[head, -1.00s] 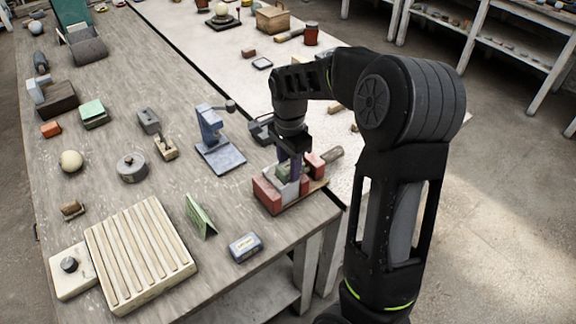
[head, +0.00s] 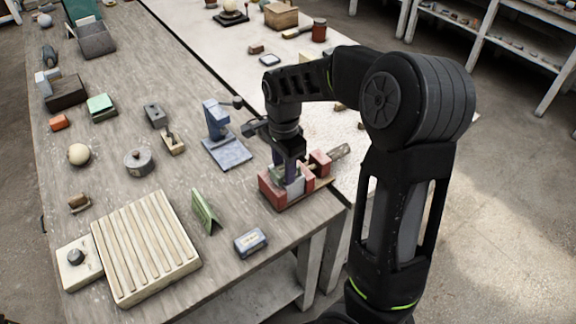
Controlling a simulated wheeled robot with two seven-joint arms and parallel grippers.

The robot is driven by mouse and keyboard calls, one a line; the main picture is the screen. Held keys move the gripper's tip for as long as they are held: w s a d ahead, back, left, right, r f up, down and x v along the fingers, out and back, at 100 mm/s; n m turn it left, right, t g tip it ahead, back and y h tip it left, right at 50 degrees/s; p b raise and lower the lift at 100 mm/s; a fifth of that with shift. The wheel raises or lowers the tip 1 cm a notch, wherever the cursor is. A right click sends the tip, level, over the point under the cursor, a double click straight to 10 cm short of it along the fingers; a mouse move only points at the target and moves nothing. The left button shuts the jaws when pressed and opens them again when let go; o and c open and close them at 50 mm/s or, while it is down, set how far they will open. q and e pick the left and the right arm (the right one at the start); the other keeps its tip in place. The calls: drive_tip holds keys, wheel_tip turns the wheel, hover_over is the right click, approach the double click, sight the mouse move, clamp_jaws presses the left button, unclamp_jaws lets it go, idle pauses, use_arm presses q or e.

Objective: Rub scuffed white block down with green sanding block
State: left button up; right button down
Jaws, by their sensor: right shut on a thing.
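A red vise (head: 272,195) stands at the table's near right corner. A whitish block (head: 296,188) sits between its jaws, largely covered by my gripper; its scuffs are too small to make out. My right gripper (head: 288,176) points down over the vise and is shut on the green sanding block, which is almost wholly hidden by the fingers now. Whether the sanding block touches the white block cannot be told. My left gripper is not in view.
A blue stand (head: 228,153) is just left of the vise, behind it. A green folded card (head: 205,212), a small blue-grey box (head: 251,242) and a slatted wooden tray (head: 147,250) lie in front and left. A green-topped block (head: 102,106) lies farther left.

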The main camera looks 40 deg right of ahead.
drive_tip(key=shift+a+f, duration=0.1)
drive_tip(key=shift+a, duration=0.35)
drive_tip(key=shift+d+r+p, duration=0.6)
drive_tip(key=shift+d+r, duration=0.15)
drive_tip(key=shift+d, duration=0.35)
drive_tip(key=shift+r+p, duration=1)
drive_tip(key=shift+r, duration=0.25)
